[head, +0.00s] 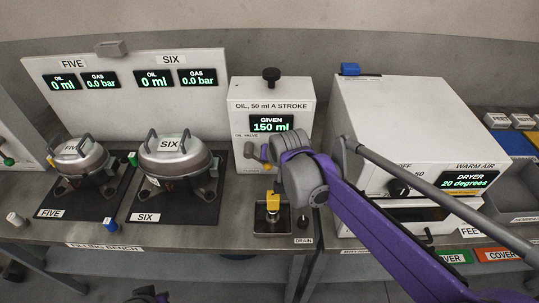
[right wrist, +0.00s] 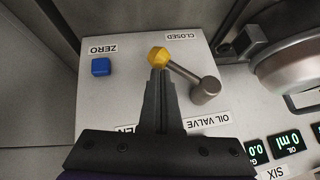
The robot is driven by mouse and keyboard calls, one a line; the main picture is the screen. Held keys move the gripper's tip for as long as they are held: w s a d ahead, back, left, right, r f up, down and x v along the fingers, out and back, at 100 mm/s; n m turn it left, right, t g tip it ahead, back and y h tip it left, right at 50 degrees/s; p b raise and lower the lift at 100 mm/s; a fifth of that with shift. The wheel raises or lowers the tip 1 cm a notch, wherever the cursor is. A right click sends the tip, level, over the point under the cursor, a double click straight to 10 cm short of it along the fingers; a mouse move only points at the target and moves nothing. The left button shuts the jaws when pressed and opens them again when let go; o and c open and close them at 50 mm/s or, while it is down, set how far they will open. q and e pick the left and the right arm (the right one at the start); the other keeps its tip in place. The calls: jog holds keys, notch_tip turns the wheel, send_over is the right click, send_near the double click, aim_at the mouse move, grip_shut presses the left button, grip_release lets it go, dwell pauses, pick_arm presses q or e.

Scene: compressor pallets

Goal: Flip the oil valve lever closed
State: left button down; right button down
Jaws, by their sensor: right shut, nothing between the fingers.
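The oil valve lever (right wrist: 183,73) is a grey arm with a yellow knob, on the pale panel of the oil box (head: 245,92). In the right wrist view its knob points up and left from the pivot, below the upside-down CLOSED label (right wrist: 182,37). My right gripper (right wrist: 159,76) is shut and empty. Its fingertips are right at the knob's lower side; I cannot tell whether they touch. In the head view my purple right arm hides part of the valve area. A dark part of my left gripper (head: 148,296) shows at the bottom edge, its jaws unclear.
The oil box display (head: 271,124) reads GIVEN 150 ml. A blue ZERO button (right wrist: 101,66) sits on the panel. Compressors FIVE (head: 80,163) and SIX (head: 176,160) stand at left. The dryer (head: 425,120) is at right. A drain tray (head: 272,222) lies below the valve.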

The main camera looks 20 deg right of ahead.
jog(key=shift+w+a+f+b, duration=0.1)
jog(key=shift+a+f+b, duration=0.1)
jog(key=shift+f, duration=0.35)
jog(key=shift+a+f+b, duration=0.1)
jog(key=shift+f+b, duration=0.05)
jog(key=shift+f, duration=0.4)
jog(key=shift+a+f+b, duration=0.3)
jog(key=shift+a+f, duration=0.35)
jog(key=shift+f, duration=0.3)
jog(key=shift+w+f, duration=0.15)
jog(key=shift+w, duration=0.05)
jog(key=shift+a, duration=0.15)
